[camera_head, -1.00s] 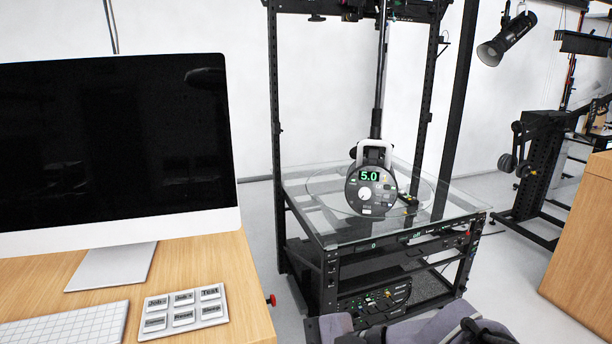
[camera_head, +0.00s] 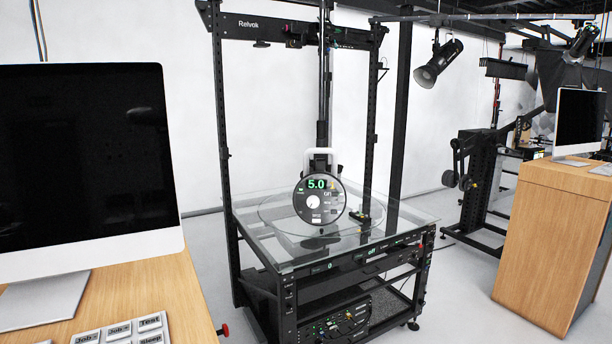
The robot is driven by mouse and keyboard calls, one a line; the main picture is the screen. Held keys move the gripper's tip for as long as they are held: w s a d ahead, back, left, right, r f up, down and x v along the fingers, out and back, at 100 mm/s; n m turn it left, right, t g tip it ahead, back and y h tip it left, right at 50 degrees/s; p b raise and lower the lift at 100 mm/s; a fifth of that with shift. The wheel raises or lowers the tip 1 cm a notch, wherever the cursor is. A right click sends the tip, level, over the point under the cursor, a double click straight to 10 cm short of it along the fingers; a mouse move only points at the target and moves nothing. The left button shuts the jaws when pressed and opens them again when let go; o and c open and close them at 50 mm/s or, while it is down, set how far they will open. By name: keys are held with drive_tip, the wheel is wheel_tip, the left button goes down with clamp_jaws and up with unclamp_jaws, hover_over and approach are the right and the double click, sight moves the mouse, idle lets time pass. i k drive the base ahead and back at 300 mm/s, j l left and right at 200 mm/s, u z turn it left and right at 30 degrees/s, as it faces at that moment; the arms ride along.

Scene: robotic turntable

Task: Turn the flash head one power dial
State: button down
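The flash head (camera_head: 319,216) hangs on a vertical pole above the glass turntable, its round dark back panel facing me. Its display (camera_head: 316,184) reads a green 5.0. The white round power dial (camera_head: 313,201) sits just below the display, slightly left of the panel's middle. A pale handle (camera_head: 322,152) rises over the top of the head. Other small buttons on the panel are too small to read. My gripper is not in view.
The glass turntable (camera_head: 262,240) tops a black rack frame (camera_head: 224,150). A wooden desk (camera_head: 165,290) with a monitor (camera_head: 85,150) and keypad stands at left. A wooden cabinet (camera_head: 550,235) stands at right.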

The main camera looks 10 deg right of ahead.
sight(312, 201)
drive_tip(key=i+l+z, duration=0.1)
drive_tip(key=i+l, duration=0.25)
drive_tip(key=i, duration=0.15)
drive_tip(key=i+l+z, duration=0.1)
drive_tip(key=i+l, duration=0.15)
drive_tip(key=i, duration=0.25)
drive_tip(key=i+l+z, duration=0.1)
drive_tip(key=i+l, duration=0.15)
drive_tip(key=i, duration=0.3)
drive_tip(key=i+l+z, duration=0.1)
drive_tip(key=i, duration=0.4)
drive_tip(key=k+u, duration=0.25)
drive_tip(key=u, duration=0.25)
drive_tip(key=k+j+u, duration=0.1)
drive_tip(key=k+u, duration=0.2)
drive_tip(key=u, duration=0.2)
drive_tip(key=k+j+u, duration=0.15)
drive_tip(key=u, duration=0.35)
drive_tip(key=k+j, duration=0.05)
